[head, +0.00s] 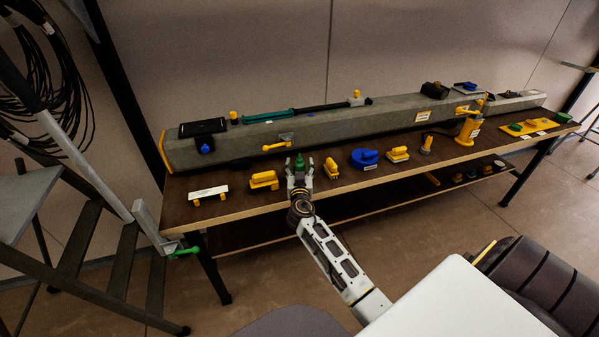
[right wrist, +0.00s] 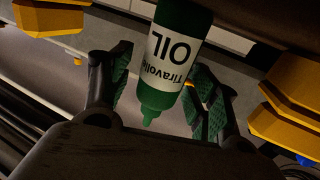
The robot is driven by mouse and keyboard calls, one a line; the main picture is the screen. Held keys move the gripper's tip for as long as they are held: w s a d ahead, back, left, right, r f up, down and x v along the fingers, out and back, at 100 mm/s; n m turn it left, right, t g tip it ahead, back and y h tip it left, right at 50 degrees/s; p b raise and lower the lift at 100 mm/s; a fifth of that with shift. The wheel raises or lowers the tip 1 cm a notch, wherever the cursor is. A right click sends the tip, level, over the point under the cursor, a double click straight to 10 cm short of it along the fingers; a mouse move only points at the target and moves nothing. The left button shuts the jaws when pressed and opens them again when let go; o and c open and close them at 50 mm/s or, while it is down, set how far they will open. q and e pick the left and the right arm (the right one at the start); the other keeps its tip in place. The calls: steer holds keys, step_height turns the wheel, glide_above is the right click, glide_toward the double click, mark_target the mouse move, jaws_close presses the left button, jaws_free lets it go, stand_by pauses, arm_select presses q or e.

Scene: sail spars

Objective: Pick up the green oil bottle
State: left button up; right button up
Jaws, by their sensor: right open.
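The green oil bottle (head: 299,163) stands on the dark brown workbench (head: 235,201), close to its front edge. In the right wrist view the bottle (right wrist: 172,55) shows a white label reading "OIL" and a green nozzle. My right gripper (head: 300,181) is at the bottle, reaching over the bench edge. In the right wrist view its two green-padded fingers (right wrist: 160,100) are open, one on each side of the bottle, with gaps visible. The bottle's far end is cut off by the frame. My left gripper is not in view.
Yellow tools flank the bottle: a yellow block tool (head: 264,180) on the left and another yellow tool (head: 331,168) close on the right. A blue tool (head: 365,157) is farther right. A long grey spar (head: 385,120) lies behind. A stepladder (head: 75,235) stands at the left.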

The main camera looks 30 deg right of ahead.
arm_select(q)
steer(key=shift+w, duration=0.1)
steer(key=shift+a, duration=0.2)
arm_select(e)
steer(key=c, duration=1.2)
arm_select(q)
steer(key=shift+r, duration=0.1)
arm_select(e)
steer(key=shift+o, duration=0.2)
steer(key=shift+r, duration=0.1)
steer(key=shift+r, duration=0.45)
step_height(320, 180, up, 8)
steer(key=shift+f+p, duration=0.2)
steer(key=shift+p, duration=0.75)
steer(key=shift+r, duration=0.7)
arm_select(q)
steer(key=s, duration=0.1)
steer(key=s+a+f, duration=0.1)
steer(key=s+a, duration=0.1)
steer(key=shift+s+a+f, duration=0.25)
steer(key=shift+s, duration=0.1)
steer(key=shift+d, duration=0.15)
